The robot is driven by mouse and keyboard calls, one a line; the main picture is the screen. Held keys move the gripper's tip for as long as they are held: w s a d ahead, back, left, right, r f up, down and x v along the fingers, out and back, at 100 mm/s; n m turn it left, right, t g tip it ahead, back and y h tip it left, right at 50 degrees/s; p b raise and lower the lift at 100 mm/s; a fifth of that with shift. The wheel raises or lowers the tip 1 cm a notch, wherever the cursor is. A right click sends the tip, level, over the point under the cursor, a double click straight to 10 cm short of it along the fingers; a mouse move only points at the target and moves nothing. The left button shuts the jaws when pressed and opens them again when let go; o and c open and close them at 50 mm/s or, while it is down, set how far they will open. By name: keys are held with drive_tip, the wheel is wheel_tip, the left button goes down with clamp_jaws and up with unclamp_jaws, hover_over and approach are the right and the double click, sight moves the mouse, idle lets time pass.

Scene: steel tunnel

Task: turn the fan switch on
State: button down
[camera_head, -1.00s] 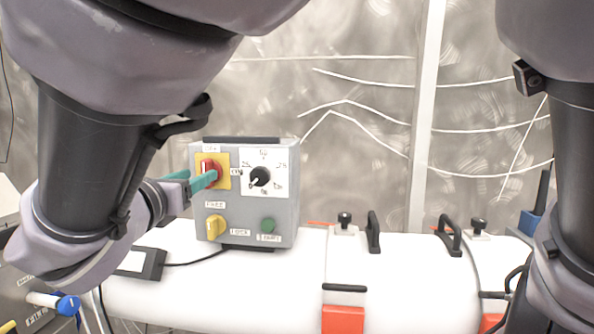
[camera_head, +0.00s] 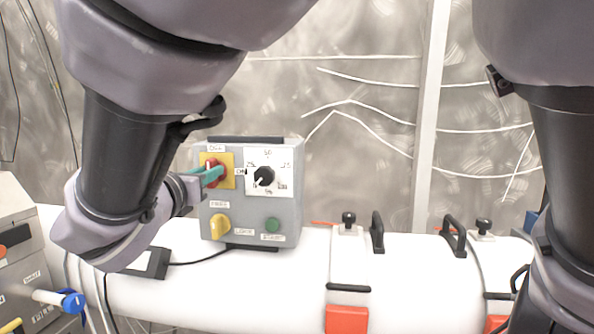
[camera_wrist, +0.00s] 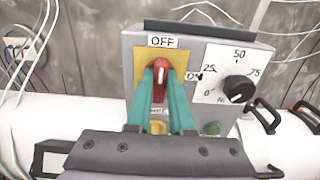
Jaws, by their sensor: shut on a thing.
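The fan switch is a red rotary knob (camera_wrist: 160,82) on a yellow plate (camera_wrist: 141,63), on the front of a grey control box (camera_head: 285,210). Labels OFF above and ON to the right of the plate show in the wrist view. My gripper (camera_wrist: 160,77) has its two teal fingers shut on the red knob, one on each side. In the wrist view the knob's handle stands about upright, toward OFF. In the head view my gripper (camera_head: 214,174) reaches the knob from the left and covers part of it.
A black dial (camera_head: 264,177) on a white scale sits right of the switch. A yellow knob (camera_head: 219,226) and a green button (camera_head: 272,225) lie below. The box stands on a white pipe (camera_head: 280,290) with black handles (camera_head: 377,232) to the right.

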drive_tip(key=shift+m, duration=0.3)
drive_tip(key=shift+d+f+m, duration=0.1)
drive_tip(key=shift+m, duration=2.75)
drive_tip(key=shift+d+f+m, duration=0.1)
drive_tip(key=shift+f+m, duration=0.05)
drive_tip(key=shift+m, duration=2.75)
drive_tip(key=shift+d+f+m, duration=0.1)
drive_tip(key=shift+m, duration=2.75)
drive_tip(key=c, duration=0.8)
unclamp_jaws()
drive_tip(key=shift+s, duration=0.1)
